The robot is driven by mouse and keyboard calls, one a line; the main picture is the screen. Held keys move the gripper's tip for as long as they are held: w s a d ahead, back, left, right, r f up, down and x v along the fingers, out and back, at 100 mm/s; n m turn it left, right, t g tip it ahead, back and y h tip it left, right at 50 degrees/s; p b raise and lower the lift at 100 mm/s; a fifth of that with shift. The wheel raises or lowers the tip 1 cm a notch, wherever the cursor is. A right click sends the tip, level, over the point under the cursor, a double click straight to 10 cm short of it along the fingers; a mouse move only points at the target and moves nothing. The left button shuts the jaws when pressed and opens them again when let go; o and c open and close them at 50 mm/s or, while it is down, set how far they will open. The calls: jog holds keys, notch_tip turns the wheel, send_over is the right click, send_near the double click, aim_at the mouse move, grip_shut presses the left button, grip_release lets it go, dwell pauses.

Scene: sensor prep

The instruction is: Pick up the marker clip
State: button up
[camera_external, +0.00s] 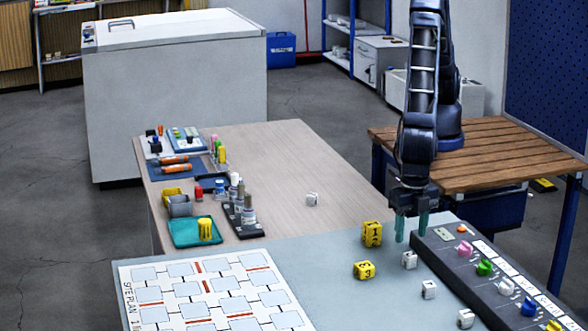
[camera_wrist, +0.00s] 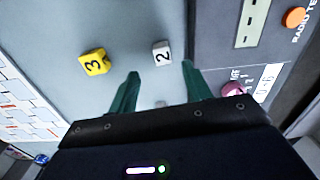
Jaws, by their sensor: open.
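I cannot tell for sure which item is the marker clip. Small numbered pieces lie on the grey table top: a yellow block (camera_external: 364,269) marked 3, another yellow block (camera_external: 372,233), and several white blocks, one of them (camera_external: 409,259) near my gripper. In the wrist view, the yellow 3 block (camera_wrist: 94,62) lies left of my fingers and a white block (camera_wrist: 162,53) marked 2 shows just beyond and between the fingertips. My gripper (camera_external: 412,228) points down above the table beside the panel; its teal fingers (camera_wrist: 160,71) are apart, with nothing between them.
A dark panel (camera_external: 470,262) with coloured knobs runs along the table's right side. A site plan sheet (camera_external: 190,297) covers the front left. A wooden table (camera_external: 290,170) behind holds bottles, a teal tray (camera_external: 184,238) and pens at left. A slatted bench (camera_external: 500,150) stands at right.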

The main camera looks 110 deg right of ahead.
aim_at(410, 254)
jog(key=shift+s+f, duration=0.2)
jog(key=shift+f, duration=2.7)
jog(key=shift+c, duration=0.4)
jog(key=c, duration=1)
